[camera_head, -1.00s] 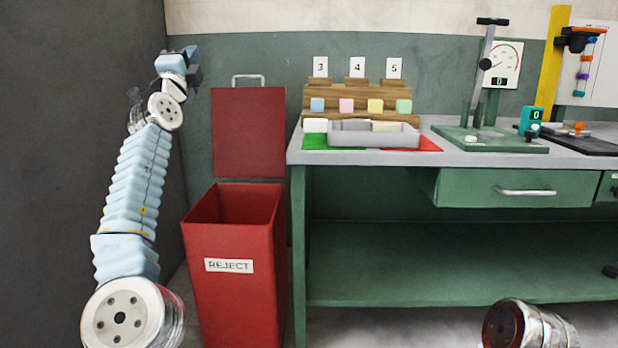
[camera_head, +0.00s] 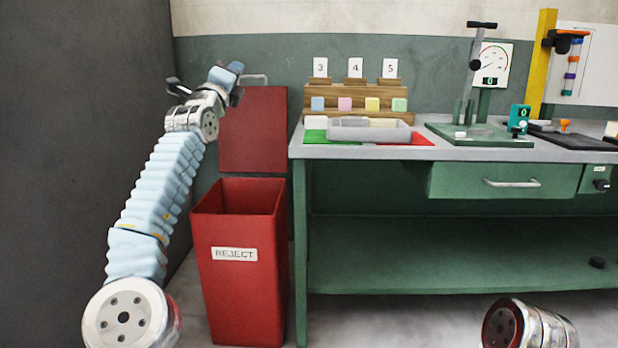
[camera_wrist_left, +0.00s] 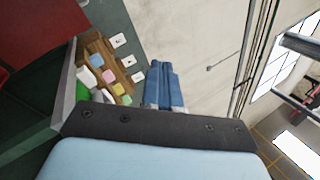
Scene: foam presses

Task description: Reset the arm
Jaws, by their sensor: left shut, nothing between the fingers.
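My left arm rises from the lower left in the head view, its blue ribbed sleeve leaning to the right. My left gripper (camera_head: 236,68) is at the top of that arm, raised above the red reject bin and in front of its upright lid. In the left wrist view the two blue fingers (camera_wrist_left: 164,86) lie side by side, closed, with nothing between them. My right gripper is out of sight; only a rounded joint of mine shows at the lower right.
The open red reject bin (camera_head: 240,265) stands beside the green workbench (camera_head: 480,150). On the bench are a grey tray (camera_head: 368,134), a wooden rack (camera_head: 355,118) with several coloured foam blocks, and a press (camera_head: 480,137). A dark wall (camera_head: 75,150) stands close on the left.

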